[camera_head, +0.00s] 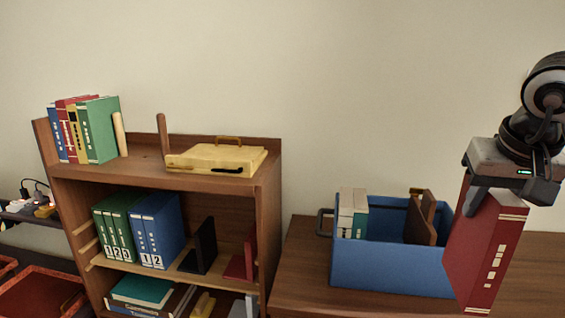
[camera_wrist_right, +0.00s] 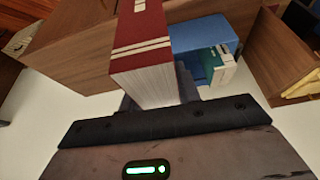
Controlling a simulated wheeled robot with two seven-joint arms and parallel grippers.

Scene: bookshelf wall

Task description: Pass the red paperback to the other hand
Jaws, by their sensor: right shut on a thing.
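The red paperback (camera_head: 484,250) hangs upright below my right gripper (camera_head: 497,198) at the right of the head view. The gripper's fingers are shut on the book's top end. The book is in front of the right side of the blue bin and hides part of it. In the right wrist view the red paperback (camera_wrist_right: 142,55) extends away from the gripper, with its cover, spine bands and white page edges showing. My left gripper is in neither view.
The blue bin (camera_head: 385,267) stands on a wooden cabinet top (camera_head: 300,265) and holds pale and green books and a brown piece. A bookshelf (camera_head: 268,205) at left holds binders, books and a yellow case (camera_head: 215,158). Red trays (camera_head: 35,295) are at far left.

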